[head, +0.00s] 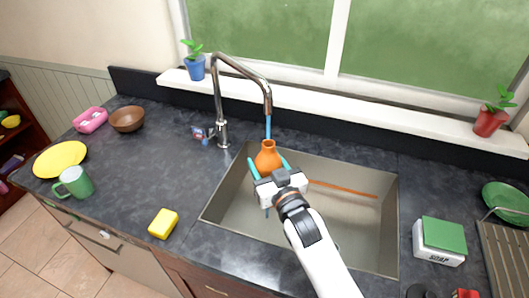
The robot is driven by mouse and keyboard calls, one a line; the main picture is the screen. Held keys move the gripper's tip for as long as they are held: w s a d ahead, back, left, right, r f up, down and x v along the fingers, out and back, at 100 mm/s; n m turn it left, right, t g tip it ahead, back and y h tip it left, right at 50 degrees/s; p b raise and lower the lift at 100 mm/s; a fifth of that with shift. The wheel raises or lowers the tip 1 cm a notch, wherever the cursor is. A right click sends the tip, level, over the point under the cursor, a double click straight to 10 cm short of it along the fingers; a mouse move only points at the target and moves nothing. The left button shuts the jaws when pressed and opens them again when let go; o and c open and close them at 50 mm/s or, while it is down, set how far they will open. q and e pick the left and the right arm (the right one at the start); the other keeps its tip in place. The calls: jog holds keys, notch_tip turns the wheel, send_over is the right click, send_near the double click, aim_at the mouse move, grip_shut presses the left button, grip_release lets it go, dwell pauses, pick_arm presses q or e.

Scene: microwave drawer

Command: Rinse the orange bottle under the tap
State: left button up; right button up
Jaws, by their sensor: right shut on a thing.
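The orange bottle (267,158) is upright over the left part of the sink (340,225). My right gripper (268,170) is shut on it, with a teal finger on each side of the bottle. The chrome tap (219,100) arches over the sink, and a blue stream of water (268,126) runs from its spout down to the bottle's mouth. The lower part of the bottle is hidden by my gripper. My left gripper is not in view.
A yellow sponge (163,223) lies on the counter left of the sink. A green cup (75,182), yellow plate (60,159) and brown bowl (127,119) stand farther left. A soap box (440,241) and dish rack (503,252) are at right. An orange stick-like thing (345,189) shows in the sink.

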aim_at(264, 164)
jog(key=s+r+p, duration=0.3)
jog(key=s+p, duration=0.1)
jog(key=shift+s+r, duration=0.15)
jog(key=shift+r, duration=0.2)
jog(key=shift+f, duration=0.1)
